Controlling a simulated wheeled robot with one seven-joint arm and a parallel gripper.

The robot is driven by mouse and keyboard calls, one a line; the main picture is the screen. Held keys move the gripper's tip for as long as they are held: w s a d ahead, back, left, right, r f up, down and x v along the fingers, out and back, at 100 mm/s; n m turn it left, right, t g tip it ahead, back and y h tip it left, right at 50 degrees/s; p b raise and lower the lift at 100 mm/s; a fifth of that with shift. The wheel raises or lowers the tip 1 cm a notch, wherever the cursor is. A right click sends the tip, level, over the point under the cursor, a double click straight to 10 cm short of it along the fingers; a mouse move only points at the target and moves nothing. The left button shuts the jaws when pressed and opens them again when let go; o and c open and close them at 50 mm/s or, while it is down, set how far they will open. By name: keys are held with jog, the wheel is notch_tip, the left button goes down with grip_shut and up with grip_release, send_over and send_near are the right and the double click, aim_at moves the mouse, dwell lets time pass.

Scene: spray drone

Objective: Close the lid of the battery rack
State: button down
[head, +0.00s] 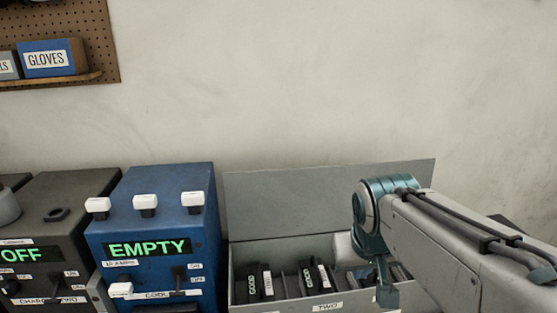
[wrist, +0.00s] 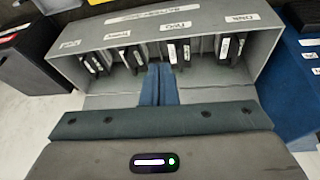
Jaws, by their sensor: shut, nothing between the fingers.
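The battery rack (head: 272,308) is a grey open box in the head view with several dark, white-labelled batteries in its slots. Its flat grey lid (head: 300,190) stands open, raised along the back by the wall. My gripper (head: 386,298) is over the right part of the rack, and my arm hides that end and part of the lid. In the wrist view the rack (wrist: 98,32) appears with its labels upside down. My gripper's two blue fingers (wrist: 157,70) are together and empty, pointing at the rack. I cannot tell whether they touch the lid.
A blue box (head: 150,220) with white switches and a green EMPTY display stands left of the rack. A dark box (head: 60,225) reading OFF is further left. A pegboard shelf (head: 55,83) holds a GLOVES box. The wall above the rack is bare.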

jog(key=w+a+r+t+y+p, duration=0.1)
jog(key=w+a+r, duration=0.3)
jog(key=w+a, duration=0.5)
jog(key=w+a+r+n+t+p, duration=0.1)
jog(key=w+a+r, duration=0.3)
jog(key=w, duration=0.8)
jog(key=w+a+r+y+p, duration=0.1)
jog(key=w+a+r, duration=0.3)
jog(key=w+a, duration=0.5)
jog(key=w+d+f+p, duration=0.2)
jog(key=w+f+p, duration=0.1)
jog(key=f, duration=0.5)
jog(key=shift+d+p, duration=0.15)
jog(key=shift+p, duration=0.15)
jog(key=shift+s+f+b, duration=0.1)
jog(key=shift+f+b, duration=0.05)
jog(key=shift+b, duration=0.15)
